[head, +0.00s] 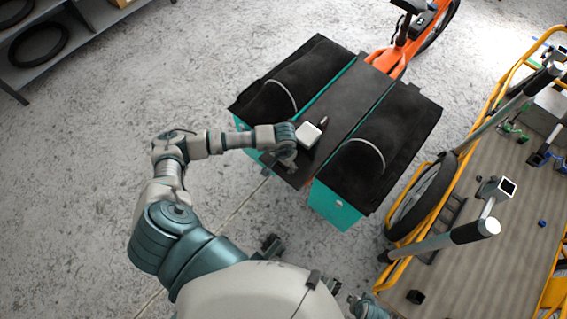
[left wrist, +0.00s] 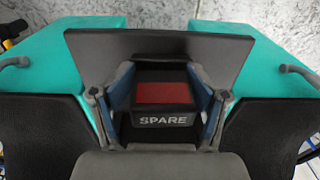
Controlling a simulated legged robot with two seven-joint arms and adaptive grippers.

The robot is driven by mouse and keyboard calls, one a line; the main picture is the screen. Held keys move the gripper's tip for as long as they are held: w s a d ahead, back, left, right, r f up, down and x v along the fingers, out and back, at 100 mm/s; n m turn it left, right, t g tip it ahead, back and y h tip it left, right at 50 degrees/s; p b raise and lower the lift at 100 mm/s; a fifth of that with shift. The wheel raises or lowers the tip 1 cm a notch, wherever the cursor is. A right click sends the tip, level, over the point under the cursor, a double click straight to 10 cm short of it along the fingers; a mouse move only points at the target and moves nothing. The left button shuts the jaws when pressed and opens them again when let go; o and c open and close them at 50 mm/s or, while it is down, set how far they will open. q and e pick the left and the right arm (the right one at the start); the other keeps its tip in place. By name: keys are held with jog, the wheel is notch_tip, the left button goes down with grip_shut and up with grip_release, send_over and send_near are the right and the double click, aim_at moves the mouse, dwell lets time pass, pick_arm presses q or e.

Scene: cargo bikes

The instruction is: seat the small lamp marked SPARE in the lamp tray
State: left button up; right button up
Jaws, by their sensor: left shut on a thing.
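My left gripper (head: 287,163) is at the near end of the dark deck (head: 345,98) between two black-topped teal boxes, mostly hidden by its own wrist in the head view. In the left wrist view, the left gripper (left wrist: 162,105) is shut on the small lamp (left wrist: 163,120), a black block with a red face and the white word SPARE. One finger is on each side of it. A flat dark grey panel (left wrist: 160,44) shows behind the lamp. I cannot make out the lamp tray or whether the lamp touches anything below.
Teal boxes (head: 336,207) with black covers flank the deck on an orange bike (head: 388,60). A yellow cargo bike (head: 413,233) with a flat bed and small loose items stands at right. A shelf with tyres (head: 38,43) is at upper left. Floor at left is clear.

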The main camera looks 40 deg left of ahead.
pick_arm(q)
jog(key=shift+o, duration=1.1)
jog(key=shift+s+d+f, duration=0.1)
jog(key=shift+s+f, duration=0.15)
jog(key=shift+f, duration=0.3)
jog(key=shift+s+d+f, duration=0.1)
jog(key=shift+s+f, duration=0.1)
jog(key=shift+f, duration=0.35)
jog(key=o, duration=1.6)
jog(key=shift+w+f, duration=0.15)
jog(key=shift+c, duration=0.2)
jog(key=shift+o, duration=0.5)
jog(key=shift+a+g, duration=0.15)
jog(key=shift+g, duration=0.15)
jog(key=r, duration=1.2)
jog(key=shift+w+a+r, duration=0.15)
jog(key=shift+w+r, duration=0.15)
jog(key=shift+w, duration=0.1)
